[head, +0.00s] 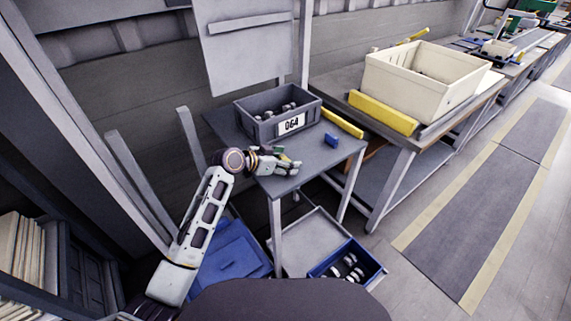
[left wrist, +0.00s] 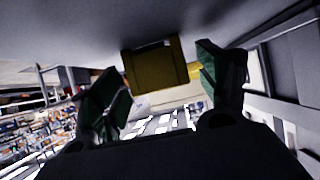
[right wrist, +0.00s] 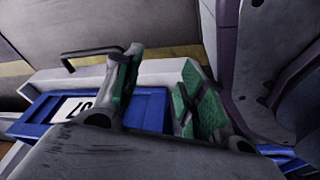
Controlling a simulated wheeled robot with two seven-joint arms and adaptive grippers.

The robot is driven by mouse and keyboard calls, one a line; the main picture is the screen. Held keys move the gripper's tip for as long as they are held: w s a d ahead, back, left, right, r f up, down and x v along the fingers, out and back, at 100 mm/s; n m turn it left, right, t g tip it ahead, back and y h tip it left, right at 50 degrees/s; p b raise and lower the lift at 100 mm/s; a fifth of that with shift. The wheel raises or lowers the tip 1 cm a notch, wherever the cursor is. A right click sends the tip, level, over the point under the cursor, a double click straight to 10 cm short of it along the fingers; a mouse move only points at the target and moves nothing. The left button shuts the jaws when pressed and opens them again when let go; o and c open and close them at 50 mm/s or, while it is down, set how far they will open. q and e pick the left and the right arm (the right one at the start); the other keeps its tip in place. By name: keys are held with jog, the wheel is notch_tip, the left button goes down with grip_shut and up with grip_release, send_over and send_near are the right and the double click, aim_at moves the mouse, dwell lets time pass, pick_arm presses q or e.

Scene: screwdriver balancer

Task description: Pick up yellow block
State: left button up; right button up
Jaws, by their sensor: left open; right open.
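The yellow block (left wrist: 155,66) shows in the left wrist view as a dull yellow box, its near face in shadow. It lies against the grey tabletop, which appears upside down in that view. My left gripper (left wrist: 162,80) is open, with its green-padded fingers on either side of the block; I cannot tell whether they touch it. In the head view the left gripper (head: 287,165) is low over the near edge of the small grey table (head: 315,160), and I cannot make out the block there. My right gripper (right wrist: 162,78) is open and empty in its wrist view.
A grey bin (head: 262,128) labelled 064 and a blue block (head: 331,140) stand on the small table. A cream crate (head: 435,61) stands on the bench to the right. Open floor is at right.

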aim_at(285, 159)
jog(key=shift+s+f, duration=0.1)
jog(key=shift+s, duration=0.1)
pick_arm(q)
jog(key=c, duration=0.9)
jog(key=shift+c, duration=0.3)
pick_arm(e)
jog(key=shift+w, duration=0.15)
pick_arm(q)
jog(key=shift+r, duration=0.9)
notch_tip(285, 159, up, 7)
jog(key=shift+f+p, duration=0.1)
jog(key=shift+p, duration=0.45)
jog(key=shift+r, duration=0.75)
pick_arm(e)
jog(key=shift+s+d+f, duration=0.25)
jog(key=shift+s+d, duration=0.45)
jog(key=shift+d, duration=0.1)
jog(key=shift+s+a, duration=0.15)
jog(key=shift+s, duration=0.2)
